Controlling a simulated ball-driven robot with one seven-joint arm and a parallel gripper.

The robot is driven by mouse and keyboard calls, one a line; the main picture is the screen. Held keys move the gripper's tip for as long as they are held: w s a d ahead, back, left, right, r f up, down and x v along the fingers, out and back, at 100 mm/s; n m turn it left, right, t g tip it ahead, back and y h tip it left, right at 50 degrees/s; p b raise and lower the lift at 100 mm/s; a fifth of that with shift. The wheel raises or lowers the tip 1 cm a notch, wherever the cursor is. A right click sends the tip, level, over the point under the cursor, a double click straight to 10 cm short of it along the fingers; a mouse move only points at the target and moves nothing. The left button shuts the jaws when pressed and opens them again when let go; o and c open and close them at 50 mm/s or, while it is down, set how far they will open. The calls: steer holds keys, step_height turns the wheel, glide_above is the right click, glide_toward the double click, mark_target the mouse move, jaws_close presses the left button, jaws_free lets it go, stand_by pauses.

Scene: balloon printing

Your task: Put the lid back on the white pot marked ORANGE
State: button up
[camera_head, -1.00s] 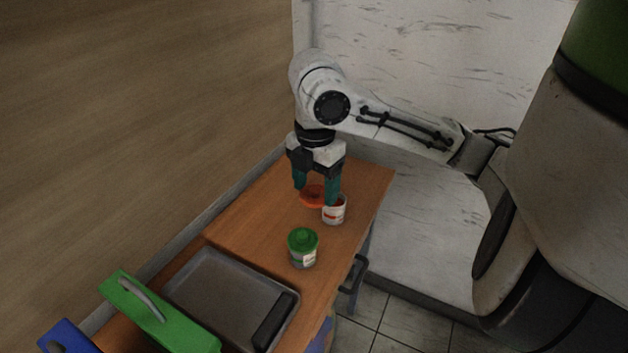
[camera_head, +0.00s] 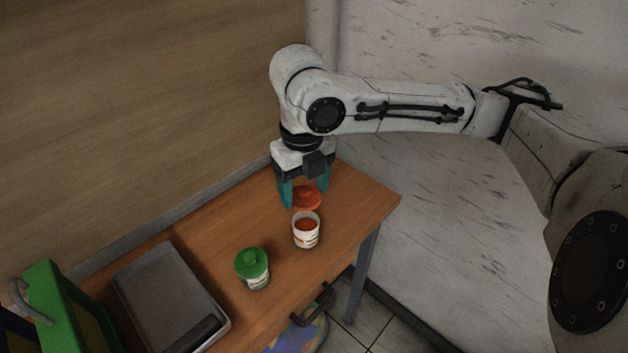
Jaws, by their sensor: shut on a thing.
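The white pot (camera_head: 306,236) stands upright and open on the wooden table, with orange contents showing inside; its marking is too small to read. The orange lid (camera_head: 307,198) is just behind the pot, apart from its rim. My gripper (camera_head: 306,193) points down with its teal fingers on either side of the lid, and it is shut on it. I cannot tell whether the lid touches the table.
A pot with a green lid (camera_head: 253,267) stands in front and to the left of the white pot. The table's right end is clear.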

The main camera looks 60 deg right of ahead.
steer(key=shift+f+b, duration=2.6)
steer(key=shift+f, duration=0.55)
steer(key=shift+f, duration=0.15)
steer(key=o, duration=1.1)
steer(key=shift+c, duration=0.2)
steer(key=shift+o, duration=0.2)
steer(key=shift+r+p, duration=2.95)
steer(key=shift+r, duration=0.6)
